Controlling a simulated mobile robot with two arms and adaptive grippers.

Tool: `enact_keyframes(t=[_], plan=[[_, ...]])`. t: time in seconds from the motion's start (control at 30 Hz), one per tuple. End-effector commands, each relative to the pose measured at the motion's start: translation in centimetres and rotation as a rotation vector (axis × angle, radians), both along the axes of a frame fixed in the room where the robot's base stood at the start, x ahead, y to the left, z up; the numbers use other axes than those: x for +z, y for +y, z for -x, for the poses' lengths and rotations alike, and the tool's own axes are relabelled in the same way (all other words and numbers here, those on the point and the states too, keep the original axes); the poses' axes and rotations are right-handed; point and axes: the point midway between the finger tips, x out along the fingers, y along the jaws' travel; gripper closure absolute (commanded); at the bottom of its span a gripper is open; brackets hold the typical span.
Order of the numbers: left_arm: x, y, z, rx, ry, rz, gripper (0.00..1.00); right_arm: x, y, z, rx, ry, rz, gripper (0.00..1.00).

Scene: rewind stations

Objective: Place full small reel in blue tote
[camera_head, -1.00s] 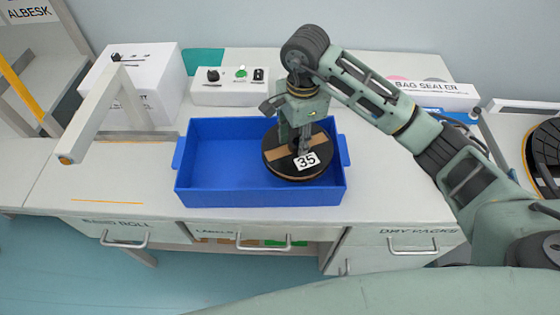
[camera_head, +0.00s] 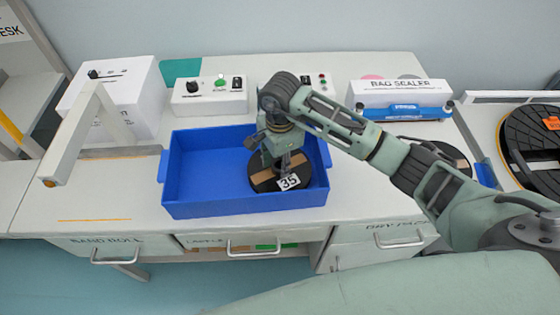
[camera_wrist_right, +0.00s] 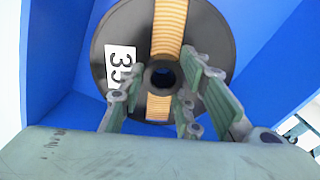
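The small reel (camera_head: 265,181) is black with a tan band of wound strip and a white label reading 35. It lies low inside the right half of the blue tote (camera_head: 200,212), apparently flat on the floor. My right gripper (camera_head: 284,164) points down over the reel's middle, inside the tote. In the right wrist view, the gripper (camera_wrist_right: 162,85) has its fingers spread on both sides of the reel's hub hole, with a gap between them. The reel (camera_wrist_right: 215,30) fills the view's top there, against blue tote walls (camera_wrist_right: 275,62). My left gripper is out of view.
A white box (camera_head: 125,90) and a post with an arm (camera_head: 75,135) stand left of the tote. A control box (camera_head: 209,97) and the bag sealer (camera_head: 400,95) stand behind it. A large black reel (camera_head: 530,150) lies far right. The tote's left half is empty.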

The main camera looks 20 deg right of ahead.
Motion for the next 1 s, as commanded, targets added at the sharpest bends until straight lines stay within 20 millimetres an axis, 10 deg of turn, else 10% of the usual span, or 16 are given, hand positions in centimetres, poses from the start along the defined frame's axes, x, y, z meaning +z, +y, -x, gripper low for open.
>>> enact_keyframes(t=[0.2, 0.63, 1.0], plan=[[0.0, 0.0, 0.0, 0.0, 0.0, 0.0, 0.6, 0.0, 0.0, 0.0, 0.0, 0.0, 0.0, 0.51], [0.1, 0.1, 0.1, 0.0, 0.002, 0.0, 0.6, 0.7, 0.0, -0.1, 0.001, -0.003, 0.0, 0.5], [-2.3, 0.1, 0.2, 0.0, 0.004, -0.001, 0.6, 8.0, 0.0, -0.2, 0.001, -0.006, 0.0, 0.5]])
